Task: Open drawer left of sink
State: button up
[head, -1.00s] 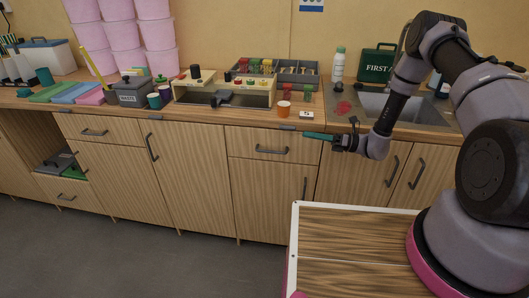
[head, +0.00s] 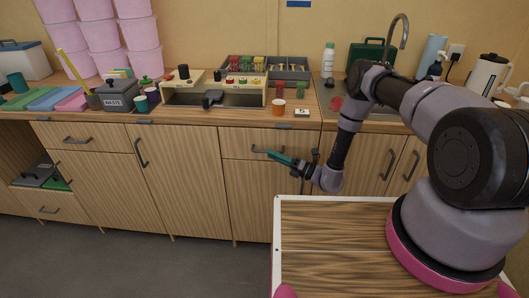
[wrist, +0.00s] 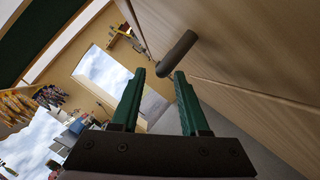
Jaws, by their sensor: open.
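The drawer left of the sink (head: 236,142) has a wood front under the worktop and looks shut. Its dark bar handle (head: 262,149) is partly hidden by my gripper (head: 273,155). My gripper has green fingers and is open and empty, right at the handle in the head view. In the wrist view, the handle (wrist: 177,52) shows just beyond the gap between the fingertips (wrist: 160,73). I cannot tell whether the fingers straddle it. The steel sink (head: 328,113) is to the right, partly behind my arm.
A cupboard door (head: 255,200) is below the drawer and a tall door (head: 185,175) to its left. The floor (head: 120,255) at left is clear.

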aim_at(265, 151)
jog(key=shift+x, duration=2.1)
grip_shut()
